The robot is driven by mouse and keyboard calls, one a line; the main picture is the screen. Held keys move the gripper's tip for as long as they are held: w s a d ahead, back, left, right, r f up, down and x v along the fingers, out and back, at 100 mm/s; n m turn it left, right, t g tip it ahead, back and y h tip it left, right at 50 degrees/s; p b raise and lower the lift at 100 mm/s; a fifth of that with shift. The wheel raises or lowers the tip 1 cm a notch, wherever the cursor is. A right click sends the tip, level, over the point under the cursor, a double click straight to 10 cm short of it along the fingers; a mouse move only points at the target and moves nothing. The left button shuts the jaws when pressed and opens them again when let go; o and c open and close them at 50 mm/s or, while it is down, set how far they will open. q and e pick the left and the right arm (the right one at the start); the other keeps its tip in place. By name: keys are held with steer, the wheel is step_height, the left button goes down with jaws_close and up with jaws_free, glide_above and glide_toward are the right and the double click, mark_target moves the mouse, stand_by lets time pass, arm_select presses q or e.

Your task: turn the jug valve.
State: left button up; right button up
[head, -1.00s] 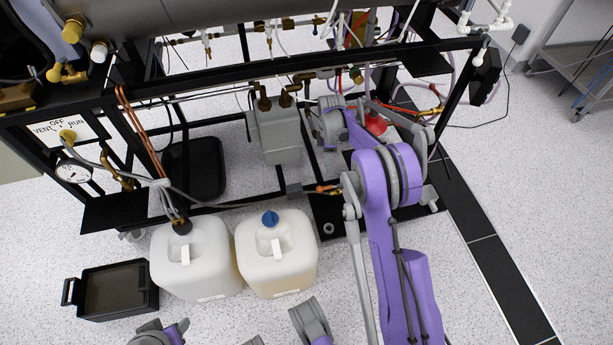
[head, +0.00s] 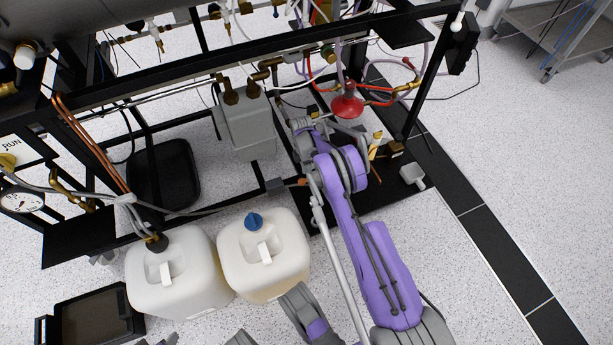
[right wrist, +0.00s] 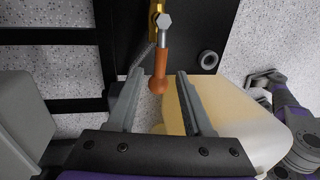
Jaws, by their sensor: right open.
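In the right wrist view, a valve with a brass body, a silver bolt and an orange handle (right wrist: 159,72) points toward my right gripper (right wrist: 158,80). The gripper is open, and in the picture the handle's rounded end lies between its two fingers, with gaps on both sides. I cannot tell if the fingers are deep enough to surround it. A little of the orange handle (head: 303,182) shows in the head view beside my right arm. The right fingers are not clear there. The blue-capped jug (head: 265,260) stands just in front; it also shows in the right wrist view (right wrist: 240,115).
A second white jug (head: 180,280) stands left of the first, with a dark tray (head: 95,315) beyond. A grey tank (head: 245,135) is close behind the valve area. Black frame bars (head: 270,65) cross above. A red flask (head: 346,106) stands at the back. The floor at right is clear.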

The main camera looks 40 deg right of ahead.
steer(key=shift+s+f, duration=0.15)
steer(key=shift+f, duration=0.75)
steer(key=shift+c, duration=0.3)
jaws_close()
stand_by(0.6)
